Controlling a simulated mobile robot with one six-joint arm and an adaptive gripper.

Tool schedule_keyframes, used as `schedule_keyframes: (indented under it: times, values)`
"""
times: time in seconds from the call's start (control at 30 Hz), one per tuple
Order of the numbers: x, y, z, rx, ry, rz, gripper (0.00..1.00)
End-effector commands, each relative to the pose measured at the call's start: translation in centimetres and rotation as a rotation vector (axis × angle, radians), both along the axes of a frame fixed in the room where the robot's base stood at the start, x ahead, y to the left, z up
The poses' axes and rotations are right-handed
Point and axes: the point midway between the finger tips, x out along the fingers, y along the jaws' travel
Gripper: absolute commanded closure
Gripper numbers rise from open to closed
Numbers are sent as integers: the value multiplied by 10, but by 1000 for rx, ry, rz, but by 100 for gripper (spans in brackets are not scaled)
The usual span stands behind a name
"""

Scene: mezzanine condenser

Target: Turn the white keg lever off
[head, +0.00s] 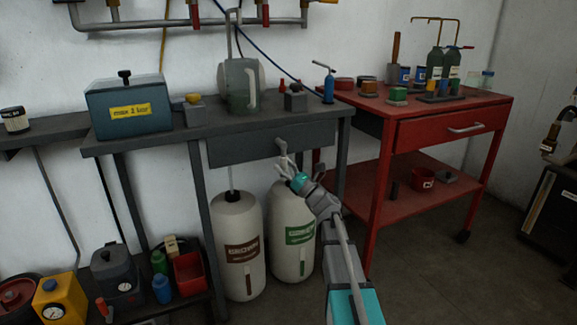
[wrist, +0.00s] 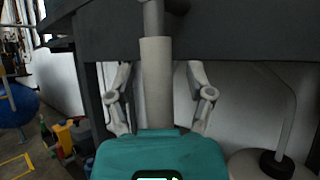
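Two white kegs stand under the grey bench, one with a brown label (head: 232,220) and one with a green label (head: 304,261). My gripper (head: 286,163) is in front of the bench drawer, above the green-labelled keg, whose top it partly hides. A pale grey lever-like handle (head: 281,145) sits at the drawer front by my fingertips. In the wrist view a thick pale grey bar (wrist: 156,82) runs between my open fingers (wrist: 158,92), with gaps on both sides. I cannot tell which keg it serves.
The grey bench (head: 175,141) carries a teal box (head: 130,118) and a grey-green jug (head: 241,88). A red cart (head: 450,107) with bottles stands right of my arm. A yellow box (head: 60,300) is at lower left.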

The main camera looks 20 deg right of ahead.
Motion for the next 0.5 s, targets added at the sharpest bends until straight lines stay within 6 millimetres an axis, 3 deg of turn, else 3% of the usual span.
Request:
schedule_keyframes:
  times: [0.5]
  values:
    - [-2,0,4,0,-1,1,31]
